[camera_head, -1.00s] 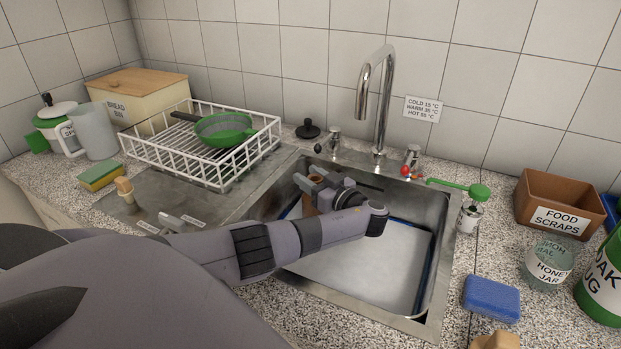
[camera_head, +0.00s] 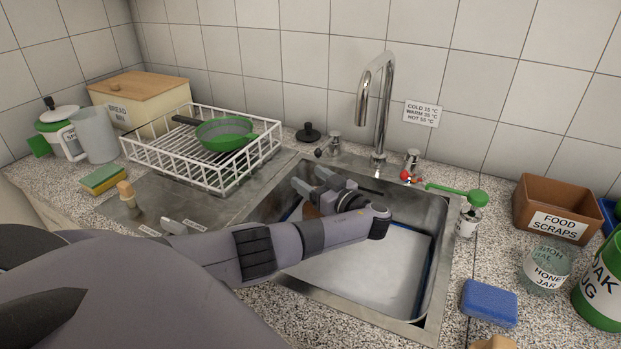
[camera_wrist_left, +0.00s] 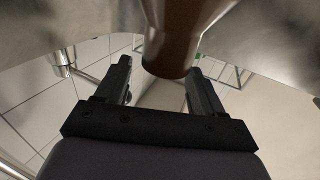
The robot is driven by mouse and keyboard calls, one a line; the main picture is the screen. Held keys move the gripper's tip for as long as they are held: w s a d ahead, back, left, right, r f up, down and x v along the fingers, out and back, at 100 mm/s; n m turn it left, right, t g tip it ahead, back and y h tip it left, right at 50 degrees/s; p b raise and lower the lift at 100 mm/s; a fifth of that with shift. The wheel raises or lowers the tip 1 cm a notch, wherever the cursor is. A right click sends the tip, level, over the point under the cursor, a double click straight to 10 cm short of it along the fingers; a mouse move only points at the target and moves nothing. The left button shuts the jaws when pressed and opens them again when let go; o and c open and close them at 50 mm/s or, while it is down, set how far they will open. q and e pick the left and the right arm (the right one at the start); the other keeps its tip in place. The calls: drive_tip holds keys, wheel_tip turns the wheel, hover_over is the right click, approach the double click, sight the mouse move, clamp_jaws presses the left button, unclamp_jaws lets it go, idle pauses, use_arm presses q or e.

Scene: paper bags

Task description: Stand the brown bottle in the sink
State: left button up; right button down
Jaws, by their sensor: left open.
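The brown bottle (camera_head: 311,211) is in the left part of the sink (camera_head: 385,280), mostly hidden behind my left gripper in the head view. In the left wrist view the bottle (camera_wrist_left: 175,40) shows as a brown cylinder, its near end level with the gap between the fingertips. My left gripper (camera_head: 314,184) reaches over the sink from the left. In the left wrist view its two fingers (camera_wrist_left: 158,80) are apart, with a gap to the bottle on each side. The bottle's base is hidden, so how it rests cannot be told. My right gripper is out of view.
A tall tap (camera_head: 384,105) rises behind the sink. A white rack (camera_head: 185,165) with a green pan (camera_head: 225,134) stands left. The sink's right half is clear.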

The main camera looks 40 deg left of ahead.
use_arm(q)
drive_tip(key=d, duration=0.7)
drive_tip(key=shift+s+f, duration=0.15)
drive_tip(key=shift+s, duration=0.15)
drive_tip(key=shift+w, duration=0.1)
